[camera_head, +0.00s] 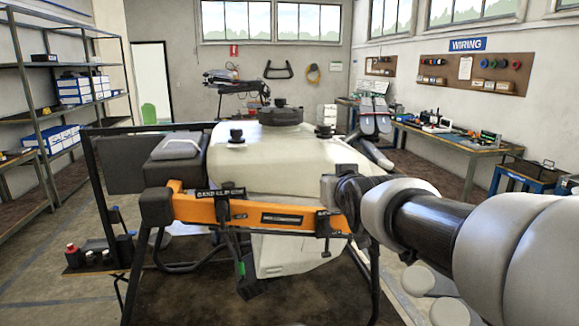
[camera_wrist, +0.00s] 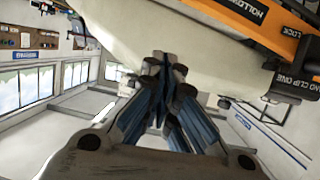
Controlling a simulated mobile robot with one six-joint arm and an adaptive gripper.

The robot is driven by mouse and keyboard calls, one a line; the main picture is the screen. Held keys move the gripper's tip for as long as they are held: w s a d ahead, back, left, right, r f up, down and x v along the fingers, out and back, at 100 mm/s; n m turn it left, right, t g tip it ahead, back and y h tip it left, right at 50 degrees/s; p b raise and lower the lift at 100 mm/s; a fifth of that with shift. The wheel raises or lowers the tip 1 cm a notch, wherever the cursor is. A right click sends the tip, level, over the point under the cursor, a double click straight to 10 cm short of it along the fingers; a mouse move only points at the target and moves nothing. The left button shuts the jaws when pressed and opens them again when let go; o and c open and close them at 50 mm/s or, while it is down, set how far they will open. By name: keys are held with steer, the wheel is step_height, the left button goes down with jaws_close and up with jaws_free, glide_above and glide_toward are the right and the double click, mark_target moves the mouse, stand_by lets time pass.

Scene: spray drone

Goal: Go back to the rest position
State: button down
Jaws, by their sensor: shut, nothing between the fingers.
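The spray drone stands on a dark work surface in the head view, with a big pale tank (camera_head: 285,150) and an orange folding arm (camera_head: 262,213) across its front. My arm comes in from the right, and its wrist end overlaps the right end of the orange arm in the picture. I cannot make out the fingers there. In the wrist view my gripper (camera_wrist: 163,68) is shut and empty, its fingertips together in front of the pale tank (camera_wrist: 205,42). The orange arm (camera_wrist: 265,22) crosses the upper right of that view, apart from the fingers.
A shelf rack (camera_head: 40,120) with boxes stands on the left. A workbench (camera_head: 450,142) with tools runs along the right wall under a pegboard (camera_head: 470,74). Small bottles (camera_head: 90,257) stand on a side tray at the lower left. Floor shows between the rack and the drone.

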steer(key=s+d+f+g, duration=0.1)
steer(key=s+f+g, duration=0.2)
steer(key=s, duration=0.9)
steer(key=s+d+f+g, duration=0.2)
steer(key=s+f+g, duration=0.1)
steer(key=s+f, duration=0.6)
steer(key=s+d+f+m+g+h, duration=0.1)
steer(key=s+f, duration=0.6)
steer(key=s, duration=0.8)
steer(key=d+g, duration=0.1)
steer(key=g, duration=0.1)
steer(key=shift+g, duration=0.4)
steer(key=shift+d+r, duration=0.1)
